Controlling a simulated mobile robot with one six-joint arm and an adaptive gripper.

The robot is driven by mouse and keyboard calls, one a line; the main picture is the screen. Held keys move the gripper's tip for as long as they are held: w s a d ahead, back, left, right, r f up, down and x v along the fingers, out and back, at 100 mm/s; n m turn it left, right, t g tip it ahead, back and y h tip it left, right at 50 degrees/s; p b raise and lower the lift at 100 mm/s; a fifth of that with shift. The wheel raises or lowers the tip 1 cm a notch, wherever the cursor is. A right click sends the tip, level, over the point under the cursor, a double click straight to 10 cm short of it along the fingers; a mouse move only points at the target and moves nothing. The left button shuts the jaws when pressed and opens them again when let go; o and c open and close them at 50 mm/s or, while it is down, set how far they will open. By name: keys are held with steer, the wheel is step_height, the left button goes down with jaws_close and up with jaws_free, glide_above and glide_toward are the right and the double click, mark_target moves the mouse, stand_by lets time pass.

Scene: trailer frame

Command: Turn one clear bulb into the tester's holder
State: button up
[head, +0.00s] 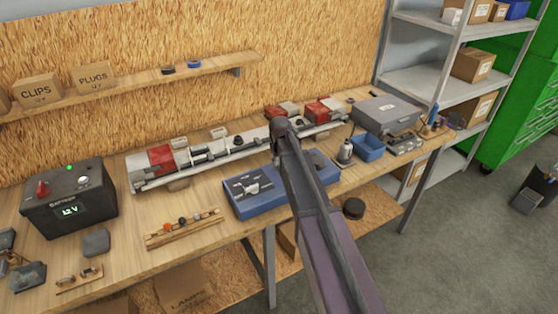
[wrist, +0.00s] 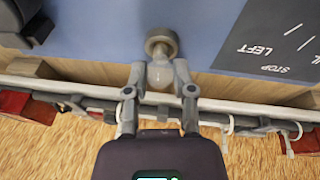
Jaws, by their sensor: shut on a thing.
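In the wrist view my gripper (wrist: 160,74) is shut on a pale, clear-looking bulb (wrist: 160,82), with one finger on each side of it. The bulb lines up with a round tan-grey holder (wrist: 161,42) on the blue tester (wrist: 100,45). Its far end meets or overlaps the holder; I cannot tell how deep it sits. A dark panel with white lines and the words STOP and LEFT (wrist: 275,40) lies on the tester at right. In the head view the blue tester (head: 240,209) is on the bench, partly behind my arm, which hides the gripper and bulb.
A wooden rack (head: 185,230) with several small pieces stands front left of the tester. A battery box (head: 68,203) is at far left. Long light units (head: 200,155) line the back. A blue bin (head: 368,148) and grey case (head: 386,115) are at right.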

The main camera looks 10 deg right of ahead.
steer(key=shift+f+b, duration=0.4)
steer(key=shift+f, duration=0.05)
stand_by(0.3)
stand_by(0.3)
steer(key=shift+m+h, duration=0.5)
steer(key=shift+m, duration=1.3)
steer(key=shift+w+m+g+h, duration=0.1)
steer(key=shift+m+g+h, duration=0.25)
steer(key=shift+m, duration=1.35)
steer(key=o, duration=0.8)
